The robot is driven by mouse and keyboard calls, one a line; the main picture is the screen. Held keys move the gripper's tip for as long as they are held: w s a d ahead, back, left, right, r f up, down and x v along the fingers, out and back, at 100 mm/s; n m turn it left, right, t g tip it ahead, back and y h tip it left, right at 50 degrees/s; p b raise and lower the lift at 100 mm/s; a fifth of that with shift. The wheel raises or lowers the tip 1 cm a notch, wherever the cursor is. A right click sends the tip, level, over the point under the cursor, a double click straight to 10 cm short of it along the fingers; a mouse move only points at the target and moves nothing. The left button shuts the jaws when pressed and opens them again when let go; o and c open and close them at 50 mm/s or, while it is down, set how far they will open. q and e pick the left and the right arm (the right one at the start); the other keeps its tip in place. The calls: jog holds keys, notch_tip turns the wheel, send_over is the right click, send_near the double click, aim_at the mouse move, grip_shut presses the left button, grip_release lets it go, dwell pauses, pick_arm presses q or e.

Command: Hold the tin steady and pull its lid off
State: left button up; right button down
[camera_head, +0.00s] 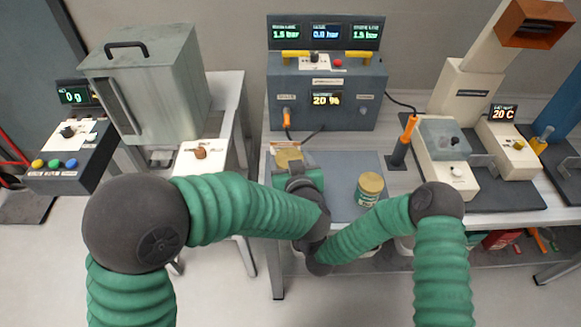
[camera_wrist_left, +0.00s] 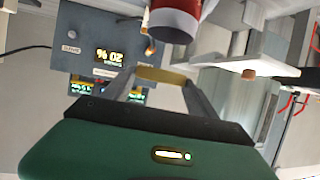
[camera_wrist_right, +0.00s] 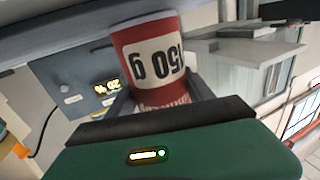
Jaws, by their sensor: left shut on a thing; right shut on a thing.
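The gold lid (camera_wrist_left: 162,76) is edge-on between the fingers of my left gripper (camera_wrist_left: 160,82), which is shut on it. The lid also shows as a gold disc in the head view (camera_head: 288,156). The red tin (camera_wrist_right: 150,60) has a white label reading 150 g, and my right gripper (camera_wrist_right: 163,90) is shut on it. In the left wrist view the tin (camera_wrist_left: 174,20) shows its dark end, apart from the lid with a gap between. In the head view my left arm hides the right gripper and most or all of the red tin.
A green-labelled tin with a gold top (camera_head: 369,190) stands on the grey mat (camera_head: 340,180) to the right. Behind are a pressure panel (camera_head: 325,95) and a grey metal box (camera_head: 150,85). An orange-handled tool (camera_head: 405,140) stands right of the mat.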

jog(key=shift+c, duration=1.5)
grip_release()
jog(key=v, duration=1.2)
jog(key=shift+b, duration=0.4)
